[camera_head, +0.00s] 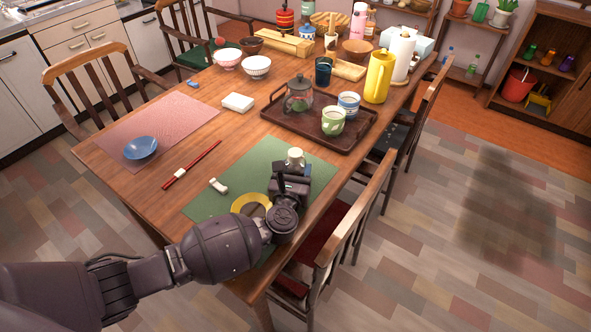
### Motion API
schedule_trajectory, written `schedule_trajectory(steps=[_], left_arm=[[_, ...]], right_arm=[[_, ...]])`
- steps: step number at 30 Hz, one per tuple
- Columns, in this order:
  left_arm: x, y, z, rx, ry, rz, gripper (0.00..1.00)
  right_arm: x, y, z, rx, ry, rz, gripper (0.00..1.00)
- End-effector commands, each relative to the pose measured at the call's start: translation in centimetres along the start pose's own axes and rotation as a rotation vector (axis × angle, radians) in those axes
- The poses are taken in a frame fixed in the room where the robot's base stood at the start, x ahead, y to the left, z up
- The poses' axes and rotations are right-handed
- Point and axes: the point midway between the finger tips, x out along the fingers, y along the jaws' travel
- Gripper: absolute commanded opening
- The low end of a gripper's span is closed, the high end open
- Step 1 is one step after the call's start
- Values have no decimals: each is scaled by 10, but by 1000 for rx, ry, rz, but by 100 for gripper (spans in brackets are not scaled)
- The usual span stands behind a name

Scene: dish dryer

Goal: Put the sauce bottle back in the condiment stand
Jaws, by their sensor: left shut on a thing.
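My left gripper (294,176) is above the near right part of the green placemat (222,188), close to the table's right edge. It is shut on a small pale object (295,157), whose rounded top shows beyond the dark fingers. The gripper hides the rest, so I cannot tell for sure that this is the sauce bottle. At the far end of the table, a bottle (370,24) stands beside a pink container. I cannot pick out the condiment stand with certainty among the crowded things there. My right gripper is not in view.
A dark tray (283,122) beyond the gripper holds a glass teapot (298,95) and two cups. A yellow pitcher (379,76) stands behind it. A yellow-rimmed plate (240,203) lies under my arm. A chair (345,235) stands close on the right.

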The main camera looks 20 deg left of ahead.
Motion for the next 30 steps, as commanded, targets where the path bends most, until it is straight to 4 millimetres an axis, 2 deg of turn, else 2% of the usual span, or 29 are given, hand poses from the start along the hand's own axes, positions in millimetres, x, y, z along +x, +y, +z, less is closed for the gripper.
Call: schedule_trajectory(steps=[5,6,10,22,30], left_arm=[[0,0,-6,-2,2,1,26],[0,0,-4,-1,2,1,62],[0,0,-4,-1,1,1,82],[-1,0,3,1,-2,-1,82],[-40,0,2,-1,0,1,82]], right_arm=[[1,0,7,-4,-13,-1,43],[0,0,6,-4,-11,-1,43],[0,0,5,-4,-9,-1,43],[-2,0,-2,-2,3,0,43],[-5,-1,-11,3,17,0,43]])
